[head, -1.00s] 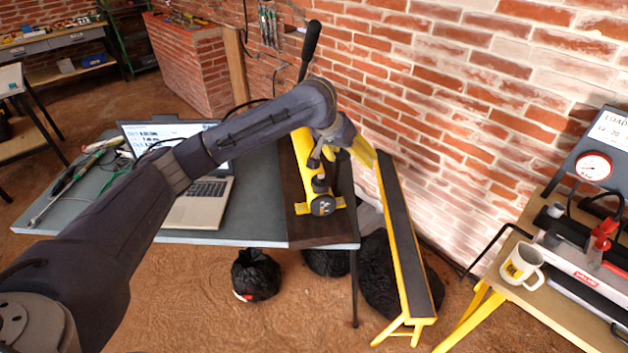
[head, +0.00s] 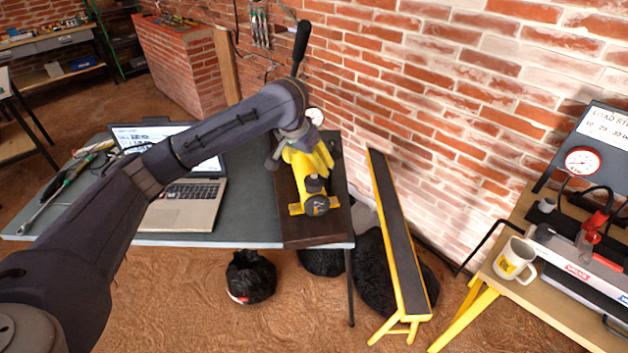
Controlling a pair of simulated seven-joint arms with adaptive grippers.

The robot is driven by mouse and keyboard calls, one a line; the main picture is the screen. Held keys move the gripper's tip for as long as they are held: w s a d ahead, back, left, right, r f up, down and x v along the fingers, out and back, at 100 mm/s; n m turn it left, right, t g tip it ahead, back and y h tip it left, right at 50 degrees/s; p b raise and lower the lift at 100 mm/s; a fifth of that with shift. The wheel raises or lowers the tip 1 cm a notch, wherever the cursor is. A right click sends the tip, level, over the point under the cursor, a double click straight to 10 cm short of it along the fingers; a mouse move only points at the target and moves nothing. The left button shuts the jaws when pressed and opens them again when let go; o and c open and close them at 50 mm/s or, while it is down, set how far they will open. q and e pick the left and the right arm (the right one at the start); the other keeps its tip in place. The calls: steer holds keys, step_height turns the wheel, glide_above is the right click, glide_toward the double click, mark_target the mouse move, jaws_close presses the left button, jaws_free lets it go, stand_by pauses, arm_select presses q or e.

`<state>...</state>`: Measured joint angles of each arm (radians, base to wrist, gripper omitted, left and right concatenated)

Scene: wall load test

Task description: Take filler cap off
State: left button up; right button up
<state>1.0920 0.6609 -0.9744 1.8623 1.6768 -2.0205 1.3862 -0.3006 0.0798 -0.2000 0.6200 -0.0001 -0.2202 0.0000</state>
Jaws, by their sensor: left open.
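The yellow hand pump (head: 297,209) lies on a dark board on the table, with its near end towards me. A dark round knob (head: 315,184) sits on top of that end; it may be the filler cap, but I cannot tell for sure. My arm hides the pump's far part. My right gripper is out of view.
The pump's black lever handle (head: 301,45) stands up behind my wrist. A laptop (head: 182,205) is left of the pump. A mug (head: 514,260) and a gauge (head: 582,162) are on the right table.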

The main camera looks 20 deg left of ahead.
mark_target(313, 177)
arm_select(q)
steer(key=x, duration=0.4)
steer(key=shift+f, duration=0.1)
steer(key=shift+x, duration=2.85)
steer(key=shift+a, duration=0.2)
steer(key=c, duration=1.2)
